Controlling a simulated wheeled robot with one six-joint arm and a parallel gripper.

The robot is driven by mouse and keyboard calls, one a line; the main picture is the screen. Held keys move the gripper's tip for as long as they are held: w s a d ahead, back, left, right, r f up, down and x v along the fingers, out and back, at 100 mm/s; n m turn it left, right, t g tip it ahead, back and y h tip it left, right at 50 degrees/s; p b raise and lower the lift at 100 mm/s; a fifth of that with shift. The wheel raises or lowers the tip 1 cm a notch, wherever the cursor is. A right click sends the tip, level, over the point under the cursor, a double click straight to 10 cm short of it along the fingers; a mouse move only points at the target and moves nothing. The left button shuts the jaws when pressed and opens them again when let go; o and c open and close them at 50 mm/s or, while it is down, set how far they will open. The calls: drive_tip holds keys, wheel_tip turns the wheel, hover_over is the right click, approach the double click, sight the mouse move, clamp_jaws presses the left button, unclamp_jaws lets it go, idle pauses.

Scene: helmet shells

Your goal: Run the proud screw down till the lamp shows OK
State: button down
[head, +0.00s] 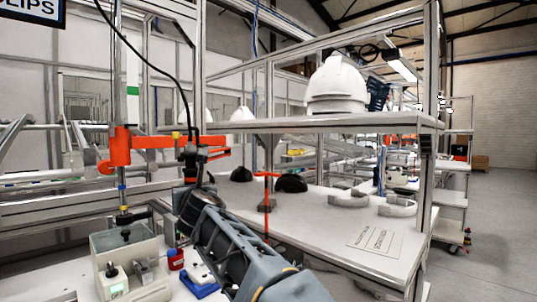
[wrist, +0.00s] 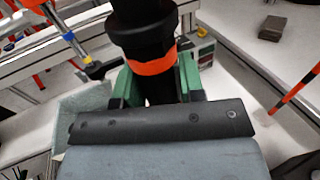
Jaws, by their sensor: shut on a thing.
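My gripper (wrist: 158,88) is shut on a black driver-like tool (wrist: 143,35) with an orange band; its green fingers sit on both sides of the tool. In the head view my gripper (head: 195,200) is in front of the orange arm, with the tool (head: 190,158) rising above it and a black cable leading up. A pale fixture (head: 150,285) with a clear cover stands at lower left. A small green-lit display (head: 116,290) is on its front; its text is too small to read. The screw cannot be made out, and the tool's lower end is hidden.
An orange jointed arm (head: 120,150) reaches over the fixture. A red cup (head: 175,259) and a blue tray (head: 201,284) stand close to its right. A thin orange upright (head: 267,205) and dark helmet parts (head: 291,183) are on the bench, whose right part is partly clear.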

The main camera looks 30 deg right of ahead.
drive_tip(key=shift+f, duration=0.2)
drive_tip(key=shift+f+b, duration=1.9)
drive_tip(key=shift+f, duration=0.3)
drive_tip(key=shift+f+b, duration=0.45)
drive_tip(key=shift+b, duration=0.25)
drive_tip(key=shift+f+b, duration=0.75)
drive_tip(key=shift+f, duration=0.3)
idle(1.4)
wheel_tip(320, 180, up, 6)
drive_tip(key=p, duration=0.6)
drive_tip(key=shift+r, duration=0.2)
